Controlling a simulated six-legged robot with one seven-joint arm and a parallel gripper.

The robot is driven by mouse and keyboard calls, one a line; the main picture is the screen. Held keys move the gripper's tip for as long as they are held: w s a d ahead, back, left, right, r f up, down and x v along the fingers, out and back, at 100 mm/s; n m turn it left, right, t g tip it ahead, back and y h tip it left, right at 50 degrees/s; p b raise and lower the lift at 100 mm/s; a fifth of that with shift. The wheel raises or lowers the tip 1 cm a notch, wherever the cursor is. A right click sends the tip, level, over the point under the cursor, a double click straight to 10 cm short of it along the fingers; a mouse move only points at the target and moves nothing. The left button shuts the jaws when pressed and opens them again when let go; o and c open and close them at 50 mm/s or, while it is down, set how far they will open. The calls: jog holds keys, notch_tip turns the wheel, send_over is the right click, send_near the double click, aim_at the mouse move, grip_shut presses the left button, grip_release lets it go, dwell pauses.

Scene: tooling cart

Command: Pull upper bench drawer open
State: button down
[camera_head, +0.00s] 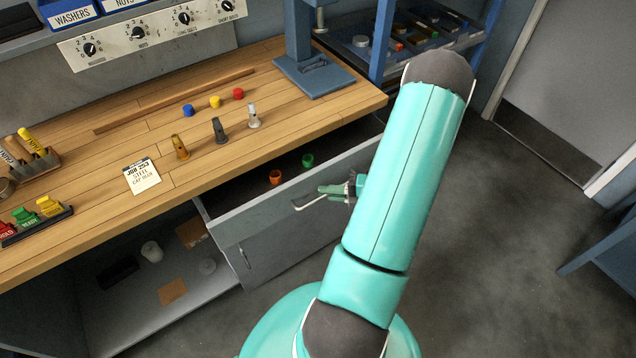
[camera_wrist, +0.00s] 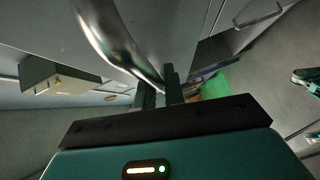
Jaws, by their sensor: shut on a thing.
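The upper bench drawer (camera_head: 262,220) is a grey drawer under the wooden worktop. It stands pulled out, with its inside visible. Its bar handle (camera_head: 312,202) is on the front face; in the wrist view the handle (camera_wrist: 112,38) is a large curved metal bar. My gripper (camera_head: 338,189) is at the right end of the handle, shut on it. In the wrist view its fingers (camera_wrist: 160,88) meet the lower end of the bar. My teal arm hides the drawer's right end.
An orange cup (camera_head: 276,177) and a green cup (camera_head: 307,160) are in the drawer. The worktop (camera_head: 240,135) overhangs it, bearing small coloured pieces and a note card (camera_head: 141,176). Below is an open shelf (camera_head: 130,310) with several items. The floor (camera_head: 500,240) at right is clear.

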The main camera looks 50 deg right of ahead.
jog(key=s+a, duration=0.3)
jog(key=s, duration=1)
jog(key=shift+a, duration=0.35)
jog(key=c, duration=1.8)
grip_release()
jog(key=shift+o, duration=0.2)
jog(key=v, duration=1.3)
jog(key=shift+s+d, duration=0.2)
jog(key=shift+s, duration=0.1)
jog(key=shift+r, duration=0.15)
